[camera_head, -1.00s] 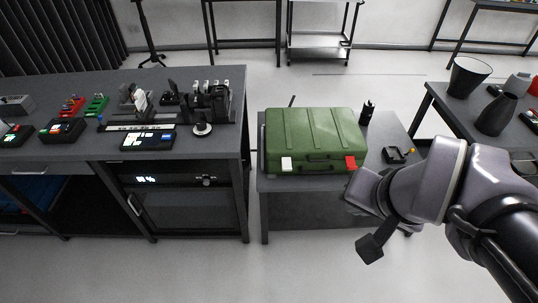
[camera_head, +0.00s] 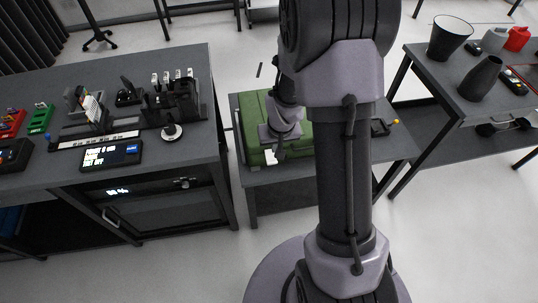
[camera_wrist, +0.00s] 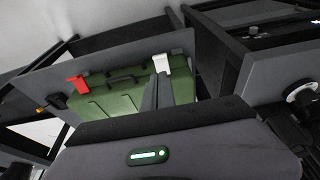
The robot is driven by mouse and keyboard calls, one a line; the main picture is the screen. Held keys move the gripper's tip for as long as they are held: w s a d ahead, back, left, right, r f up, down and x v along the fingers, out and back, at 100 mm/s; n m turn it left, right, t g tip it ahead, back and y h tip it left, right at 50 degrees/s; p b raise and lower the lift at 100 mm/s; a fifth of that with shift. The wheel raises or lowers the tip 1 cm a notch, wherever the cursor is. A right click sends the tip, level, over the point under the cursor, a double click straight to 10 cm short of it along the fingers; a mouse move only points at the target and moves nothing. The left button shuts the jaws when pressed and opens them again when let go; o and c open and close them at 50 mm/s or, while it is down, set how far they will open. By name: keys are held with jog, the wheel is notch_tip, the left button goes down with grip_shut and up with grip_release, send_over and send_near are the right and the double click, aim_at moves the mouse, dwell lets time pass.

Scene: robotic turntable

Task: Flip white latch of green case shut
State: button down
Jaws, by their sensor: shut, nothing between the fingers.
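The green case (camera_head: 250,140) lies on the low dark table, mostly hidden behind my arm in the head view. The wrist view shows its green lid (camera_wrist: 120,100) with a dark handle between a red latch (camera_wrist: 77,82) and a white latch (camera_wrist: 162,63). The white latch also shows as a small white patch (camera_head: 270,157) in the head view. My gripper (camera_wrist: 157,77) is shut and empty, its fingertips close to the white latch. I cannot tell whether they touch it. The head view shows my gripper above the case's latch side, its fingertips unclear.
The low table (camera_head: 265,178) stands between a workbench (camera_head: 190,150) on the left and another table (camera_head: 430,75) on the right. The workbench holds several devices, and the right table holds a dark cup (camera_head: 449,38) and a vase (camera_head: 480,78). Floor is clear in front.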

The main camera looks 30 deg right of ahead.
aim_at(272, 162)
jog(key=b+x, duration=0.5)
jog(key=x, duration=0.9)
jog(key=shift+w, duration=0.15)
jog(key=shift+a+f, duration=0.1)
